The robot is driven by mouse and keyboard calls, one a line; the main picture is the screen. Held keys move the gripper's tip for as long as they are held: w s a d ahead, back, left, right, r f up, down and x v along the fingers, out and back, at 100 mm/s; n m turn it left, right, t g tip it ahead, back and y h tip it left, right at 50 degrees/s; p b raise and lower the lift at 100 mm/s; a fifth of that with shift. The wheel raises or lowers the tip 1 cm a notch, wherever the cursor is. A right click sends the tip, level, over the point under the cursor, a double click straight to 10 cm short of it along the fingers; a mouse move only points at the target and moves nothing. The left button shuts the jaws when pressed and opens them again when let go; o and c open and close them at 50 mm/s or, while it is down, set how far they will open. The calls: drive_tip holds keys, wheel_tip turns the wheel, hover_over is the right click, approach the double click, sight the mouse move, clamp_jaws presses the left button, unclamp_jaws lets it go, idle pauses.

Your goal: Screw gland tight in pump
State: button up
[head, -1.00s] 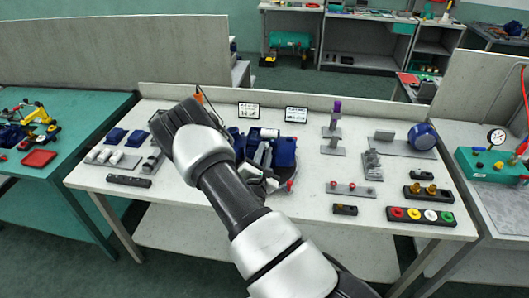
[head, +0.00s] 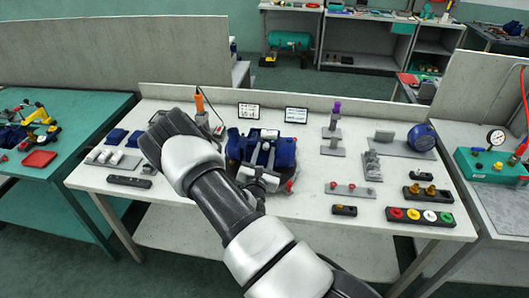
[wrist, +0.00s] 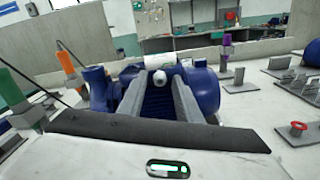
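The blue pump (head: 262,148) sits at the middle of the bench, and my arm partly covers it in the head view. In the wrist view the pump (wrist: 195,88) lies straight ahead, with a white cylinder (wrist: 160,58) across its top. My gripper (wrist: 160,80) points at the pump. Its two grey fingers are apart, with dark blue surface showing between them. A small round white part (wrist: 159,76) shows between the fingertips. I cannot tell whether it is the gland, and gaps seem to show on both sides of it.
An orange-handled tool (head: 199,102) stands left of the pump, and a purple-topped one (head: 336,106) stands to its right. Brass fittings (head: 430,190) and a strip of coloured caps (head: 421,215) lie at the right. The front middle of the bench is fairly clear.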

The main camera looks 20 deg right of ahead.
drive_tip(key=n, duration=0.3)
drive_tip(key=shift+p, duration=0.3)
drive_tip(key=shift+n, duration=0.4)
drive_tip(key=shift+r+n+p, duration=0.1)
drive_tip(key=shift+n+p, duration=0.2)
drive_tip(key=shift+n, duration=1.2)
drive_tip(key=n+p, duration=0.1)
drive_tip(key=n, duration=0.2)
drive_tip(key=shift+n, duration=0.3)
drive_tip(key=shift+c, duration=0.4)
